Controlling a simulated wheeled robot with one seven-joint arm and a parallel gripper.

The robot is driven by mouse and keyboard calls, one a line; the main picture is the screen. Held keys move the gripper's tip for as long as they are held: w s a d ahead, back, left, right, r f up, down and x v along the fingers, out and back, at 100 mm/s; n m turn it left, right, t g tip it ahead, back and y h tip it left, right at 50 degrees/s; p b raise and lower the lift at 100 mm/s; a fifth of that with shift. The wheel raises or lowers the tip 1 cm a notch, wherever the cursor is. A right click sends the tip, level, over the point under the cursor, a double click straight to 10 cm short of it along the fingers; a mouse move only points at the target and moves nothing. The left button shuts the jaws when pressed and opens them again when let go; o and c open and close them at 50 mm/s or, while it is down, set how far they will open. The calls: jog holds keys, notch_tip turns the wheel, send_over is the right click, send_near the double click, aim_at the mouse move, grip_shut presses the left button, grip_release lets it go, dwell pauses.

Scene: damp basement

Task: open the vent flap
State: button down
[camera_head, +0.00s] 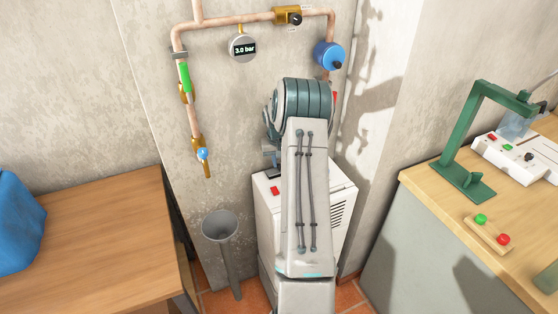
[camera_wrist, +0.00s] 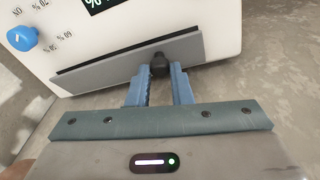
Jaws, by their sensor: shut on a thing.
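The vent flap (camera_wrist: 115,62) is a long grey strip on a white unit (camera_wrist: 160,25) in the wrist view. A dark line runs along its upper edge, and I cannot tell how far it stands open. A small black knob (camera_wrist: 159,64) sits on the flap. My gripper (camera_wrist: 160,74) has its two blue fingers shut on this knob. In the head view the white cabinet (camera_head: 267,203) stands against the wall behind my arm. My arm hides the flap and most of my gripper there.
The unit has a blue dial (camera_wrist: 22,38) and a dark display (camera_wrist: 100,4). Copper pipes with a gauge (camera_head: 243,48) run on the wall above. A grey funnel (camera_head: 220,226) stands left of the cabinet. A wooden table (camera_head: 100,235) is left, a workbench (camera_head: 425,185) right.

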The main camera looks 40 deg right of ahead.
jog(key=c, duration=1.3)
grip_release()
notch_tip(320, 180, up, 14)
jog(key=s+a+b, duration=0.1)
jog(key=b, duration=0.1)
jog(key=shift+s+a+f, duration=0.15)
jog(key=shift+a, duration=0.2)
